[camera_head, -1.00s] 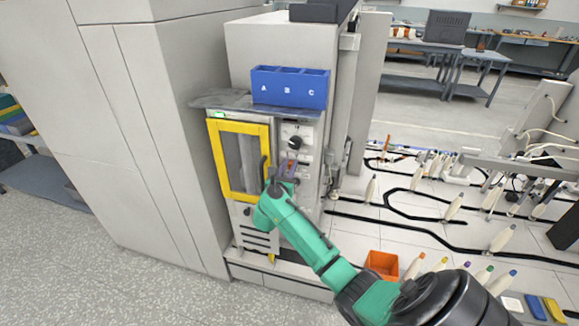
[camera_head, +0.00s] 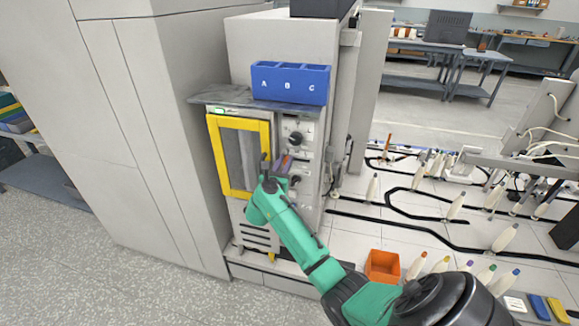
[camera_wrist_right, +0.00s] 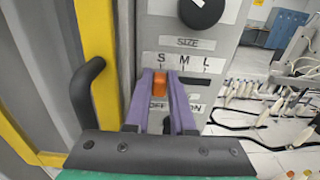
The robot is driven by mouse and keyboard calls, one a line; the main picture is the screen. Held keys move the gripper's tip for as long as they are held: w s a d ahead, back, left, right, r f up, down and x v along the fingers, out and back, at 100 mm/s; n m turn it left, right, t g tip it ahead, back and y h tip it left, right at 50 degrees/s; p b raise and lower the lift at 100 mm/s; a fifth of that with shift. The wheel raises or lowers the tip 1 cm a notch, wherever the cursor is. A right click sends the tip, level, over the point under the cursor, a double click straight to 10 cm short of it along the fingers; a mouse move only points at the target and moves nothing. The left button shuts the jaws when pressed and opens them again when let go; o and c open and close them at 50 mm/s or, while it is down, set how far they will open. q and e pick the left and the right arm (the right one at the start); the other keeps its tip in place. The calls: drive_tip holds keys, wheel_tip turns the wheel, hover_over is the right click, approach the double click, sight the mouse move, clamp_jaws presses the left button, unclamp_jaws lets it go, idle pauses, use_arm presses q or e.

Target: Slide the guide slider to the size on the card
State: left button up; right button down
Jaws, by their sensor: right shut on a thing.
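The guide slider is an orange knob (camera_wrist_right: 161,84) in a slot on the grey control panel (camera_wrist_right: 225,40), under the SIZE plate. In the right wrist view it sits below the S mark, and the dark slot (camera_wrist_right: 195,81) runs on to its right under M and L. My right gripper (camera_head: 283,165) has its purple fingers on both sides of the knob, shut on it. In the head view the fingers hide the slider. A small white card-like piece (camera_head: 514,304) lies at the lower right; its print is too small to read. My left gripper is not in view.
A yellow-framed door (camera_head: 223,160) with a dark handle (camera_wrist_right: 86,90) is just left of the gripper. A black dial (camera_wrist_right: 201,10) is above the slider and an OFF/ON switch below. A blue A-B-C bin (camera_head: 290,86) stands on top. An orange box (camera_head: 382,266) is lower right.

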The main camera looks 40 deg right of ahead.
drive_tip(key=c, duration=0.9)
unclamp_jaws()
drive_tip(key=shift+c, duration=0.2)
drive_tip(key=shift+o, duration=0.9)
drive_tip(key=shift+w+a, duration=0.1)
drive_tip(key=shift+w, duration=0.05)
